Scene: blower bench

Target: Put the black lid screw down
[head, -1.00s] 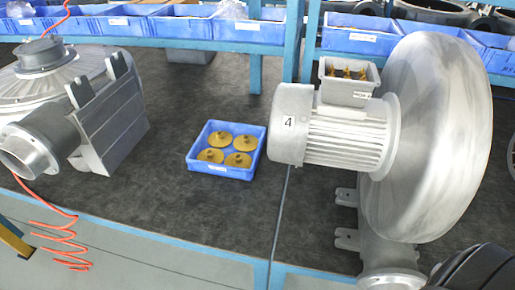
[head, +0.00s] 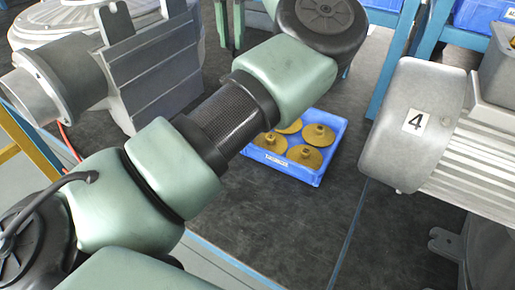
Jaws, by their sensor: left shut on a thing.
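My left arm crosses the view from lower left to the top, in front of the bench. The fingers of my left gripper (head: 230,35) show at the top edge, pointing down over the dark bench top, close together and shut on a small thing. The black lid screw itself is too small or hidden to make out. The rest of the gripper is cut off by the top edge. My right gripper is not in view.
A blue tray (head: 308,176) with several brass discs (head: 305,154) stands mid-bench, partly behind my arm. A grey blower (head: 160,65) stands left; a motor marked 4 (head: 405,150) stands right. The dark bench top (head: 285,215) is clear in front of the tray.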

